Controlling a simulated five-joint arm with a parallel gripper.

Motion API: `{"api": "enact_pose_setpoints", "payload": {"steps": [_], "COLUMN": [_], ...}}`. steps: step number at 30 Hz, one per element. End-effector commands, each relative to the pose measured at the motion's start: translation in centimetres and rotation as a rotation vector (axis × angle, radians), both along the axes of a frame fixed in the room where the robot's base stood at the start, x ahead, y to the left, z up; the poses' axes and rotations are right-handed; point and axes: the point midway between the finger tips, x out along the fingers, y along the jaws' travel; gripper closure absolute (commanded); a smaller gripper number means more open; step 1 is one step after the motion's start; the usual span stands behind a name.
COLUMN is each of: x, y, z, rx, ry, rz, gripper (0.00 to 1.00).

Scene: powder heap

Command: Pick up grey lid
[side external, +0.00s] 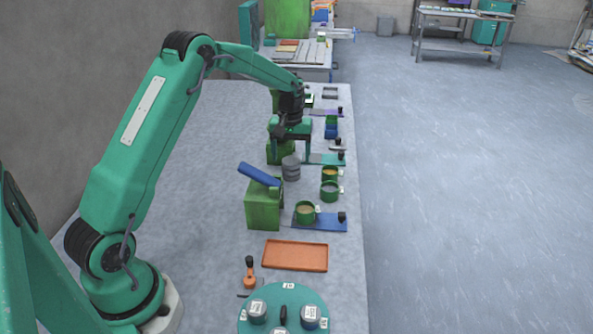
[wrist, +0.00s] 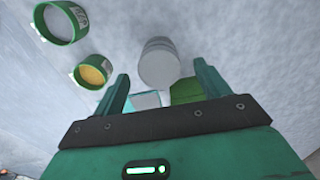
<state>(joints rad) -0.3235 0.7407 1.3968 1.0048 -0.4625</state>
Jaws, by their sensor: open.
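A grey ribbed round piece, which I take for the grey lid (side external: 291,168), stands on the table below my gripper in the side view. In the wrist view the lid (wrist: 159,62) shows as a pale grey cylinder between the fingertips and a little beyond them. I cannot tell whether it is one piece or a lid on a jar. My gripper (side external: 291,149) hangs over the table with its fingers pointing down, just above and behind the lid. In the wrist view my gripper (wrist: 161,76) is open, with nothing between its fingers.
Green cups, one with orange powder (side external: 329,173) and one with grey contents (side external: 330,191), stand right of the lid. A green block with a tilted blue piece (side external: 260,174) is nearer, on the left. An orange tray (side external: 296,256) lies in front. Another green block (side external: 279,153) is behind.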

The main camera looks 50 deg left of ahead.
Motion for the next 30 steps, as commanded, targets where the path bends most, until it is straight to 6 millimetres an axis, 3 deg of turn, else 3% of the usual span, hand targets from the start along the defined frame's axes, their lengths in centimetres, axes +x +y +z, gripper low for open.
{"api": "enact_pose_setpoints", "payload": {"steps": [5,20,27,30], "x": [-0.03,0.0,0.0,0.01], "y": [-0.04,-0.04,-0.04,-0.04], "z": [-1.21,-1.22,-1.21,-1.2], "rx": [0.0,0.0,0.0,0.0], "ry": [0.001,0.0,0.0,0.0], "rz": [0.0,0.0,0.0,0.0], "gripper": [0.25,0.25,0.7,0.73]}}
